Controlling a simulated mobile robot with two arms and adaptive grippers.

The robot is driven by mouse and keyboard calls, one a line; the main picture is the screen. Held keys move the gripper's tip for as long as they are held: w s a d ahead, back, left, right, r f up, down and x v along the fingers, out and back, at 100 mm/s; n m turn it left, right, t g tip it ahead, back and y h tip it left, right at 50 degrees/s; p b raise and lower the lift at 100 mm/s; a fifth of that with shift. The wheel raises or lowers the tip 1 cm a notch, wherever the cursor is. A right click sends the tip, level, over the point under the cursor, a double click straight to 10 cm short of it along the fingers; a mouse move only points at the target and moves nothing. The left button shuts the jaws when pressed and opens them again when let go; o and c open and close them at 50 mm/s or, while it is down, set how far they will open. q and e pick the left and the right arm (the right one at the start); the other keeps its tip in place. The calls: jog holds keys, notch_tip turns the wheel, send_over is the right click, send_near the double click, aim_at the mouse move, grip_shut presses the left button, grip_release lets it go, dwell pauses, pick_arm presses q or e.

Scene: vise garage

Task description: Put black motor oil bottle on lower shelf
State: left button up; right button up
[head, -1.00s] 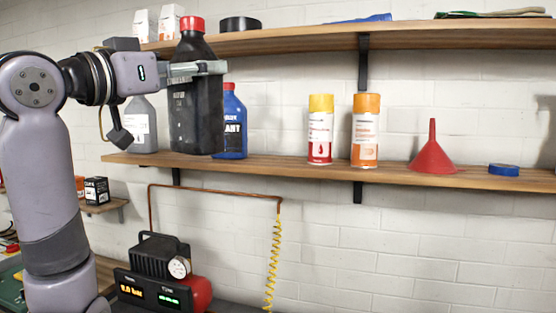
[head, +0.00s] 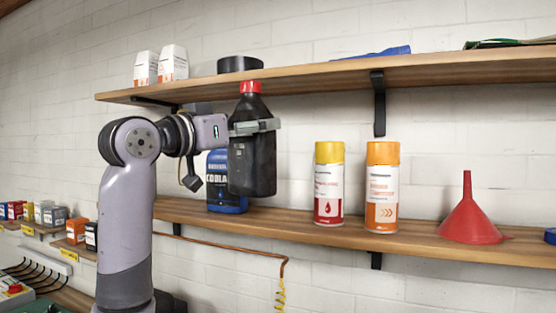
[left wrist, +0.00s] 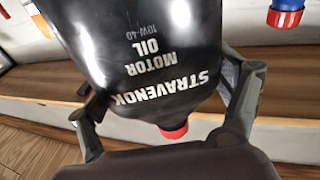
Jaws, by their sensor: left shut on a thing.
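The black motor oil bottle (head: 252,160) with a red cap is upright in the head view, in front of the lower shelf (head: 300,228) and below the upper shelf's front edge. My left gripper (head: 255,127) is shut on its upper part. In the left wrist view the bottle (left wrist: 150,50) fills the middle, its label reading motor oil, with the left gripper's fingers (left wrist: 165,105) on both sides. The bottle's base looks slightly above the lower shelf's level; contact with the shelf cannot be told. My right gripper is not in view.
A blue coolant bottle (head: 226,190) stands on the lower shelf, partly behind the oil bottle. A yellow-capped can (head: 329,185), an orange-capped can (head: 382,190) and a red funnel (head: 470,215) stand to the right. The upper shelf (head: 320,75) overhangs.

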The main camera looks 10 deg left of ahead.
pick_arm(q)
jog(key=w+d+p, duration=0.3)
jog(key=w+p, duration=0.2)
jog(key=w, duration=0.7)
notch_tip(320, 180, down, 7)
jog(key=p, duration=0.2)
jog(key=shift+w, duration=0.3)
jog(key=shift+a, duration=0.1)
jog(key=o, duration=1.5)
jog(key=shift+f, duration=0.2)
jog(key=shift+o, duration=1.3)
jog(key=shift+r, duration=0.1)
